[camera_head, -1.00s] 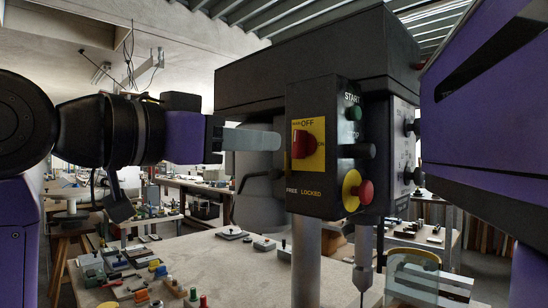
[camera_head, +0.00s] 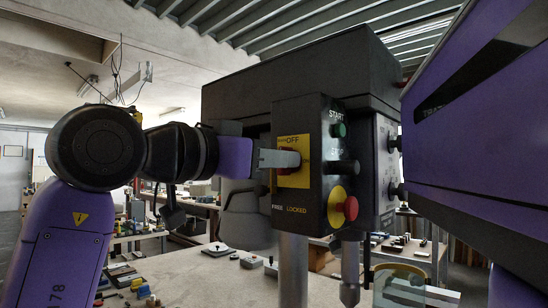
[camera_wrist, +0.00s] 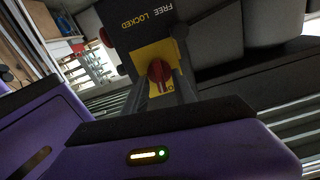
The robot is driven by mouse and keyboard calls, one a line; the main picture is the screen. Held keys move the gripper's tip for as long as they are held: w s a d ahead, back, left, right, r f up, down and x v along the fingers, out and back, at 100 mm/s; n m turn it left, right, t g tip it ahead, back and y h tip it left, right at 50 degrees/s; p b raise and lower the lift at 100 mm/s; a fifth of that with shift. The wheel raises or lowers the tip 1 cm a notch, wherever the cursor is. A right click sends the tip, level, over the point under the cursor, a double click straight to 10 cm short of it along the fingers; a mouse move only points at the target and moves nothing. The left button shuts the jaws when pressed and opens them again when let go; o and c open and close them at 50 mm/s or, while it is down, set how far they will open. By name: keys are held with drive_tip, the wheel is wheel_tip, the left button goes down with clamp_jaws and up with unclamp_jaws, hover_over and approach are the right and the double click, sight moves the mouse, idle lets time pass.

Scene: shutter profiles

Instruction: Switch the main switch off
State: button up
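The main switch is a red rotary knob (camera_head: 293,150) on a yellow plate (camera_head: 296,178) marked OFF at the top, on the front of a black control box. In the head view my gripper (camera_head: 284,159) reaches it from the left, and its grey fingers cover much of the knob. In the wrist view the red knob (camera_wrist: 159,70) lies between the two grey fingertips, one on each side. The fingers stand apart, with yellow plate showing between them. Contact with the knob, and which mark it points at, I cannot tell.
The box also carries a green START button (camera_head: 340,130), a black knob (camera_head: 343,167) and a red button (camera_head: 350,208) on a yellow base. A metal column (camera_head: 293,265) stands below. The workbench (camera_head: 205,275) holds several small parts.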

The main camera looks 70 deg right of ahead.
clamp_jaws()
drive_tip(key=shift+n+p, duration=0.45)
drive_tip(key=shift+n, duration=0.25)
unclamp_jaws()
drive_tip(key=shift+w, duration=0.1)
drive_tip(key=v, duration=0.7)
drive_tip(key=shift+a+b, duration=0.35)
drive_tip(key=shift+b, duration=0.1)
drive_tip(key=shift+w, duration=0.1)
